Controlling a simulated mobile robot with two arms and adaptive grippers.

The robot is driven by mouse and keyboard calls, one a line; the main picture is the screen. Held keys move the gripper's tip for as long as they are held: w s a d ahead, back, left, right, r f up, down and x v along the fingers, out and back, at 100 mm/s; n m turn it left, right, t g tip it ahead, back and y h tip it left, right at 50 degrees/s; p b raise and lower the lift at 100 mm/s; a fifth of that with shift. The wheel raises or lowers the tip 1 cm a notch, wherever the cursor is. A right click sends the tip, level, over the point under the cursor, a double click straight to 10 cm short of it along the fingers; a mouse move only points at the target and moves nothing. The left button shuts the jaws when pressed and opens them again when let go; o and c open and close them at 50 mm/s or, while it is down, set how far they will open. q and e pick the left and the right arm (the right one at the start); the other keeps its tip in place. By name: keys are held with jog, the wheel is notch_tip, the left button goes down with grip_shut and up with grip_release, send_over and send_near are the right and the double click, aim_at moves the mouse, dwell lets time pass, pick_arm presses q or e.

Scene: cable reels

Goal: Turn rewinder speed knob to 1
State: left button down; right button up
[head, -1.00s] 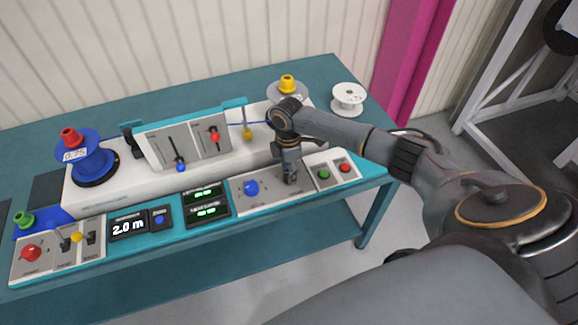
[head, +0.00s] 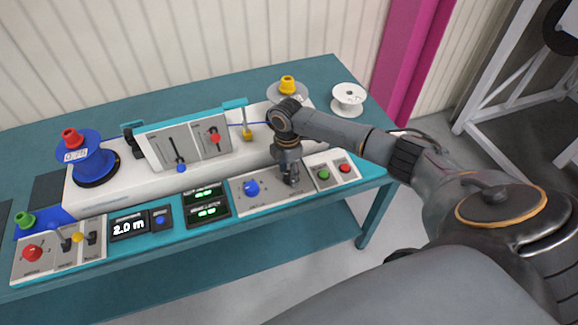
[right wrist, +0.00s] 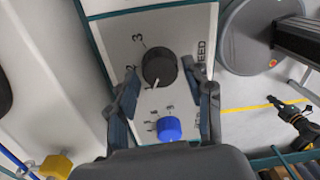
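The black rewinder speed knob (right wrist: 159,69) sits on a pale panel, beside printed 2 and 3 and sideways lettering ending in "EED". A short white mark shows at its lower edge, near where a 1 would be; I cannot tell pointer from digit. My right gripper (head: 291,179) points down over the right part of the console and hides the knob in the head view. In the right wrist view its fingers (right wrist: 160,76) stand apart on either side of the knob, with gaps visible. My left gripper is not in view.
A blue knob (head: 251,188) is left of my right gripper; it also shows in the wrist view (right wrist: 168,128). Green (head: 324,174) and red (head: 345,169) buttons are close on the right. A white reel (head: 348,99) stands behind on the teal table (head: 215,86).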

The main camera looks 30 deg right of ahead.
aim_at(288, 173)
dwell(0.3)
notch_tip(288, 173, up, 12)
jog(key=shift+w, duration=0.25)
dwell(0.6)
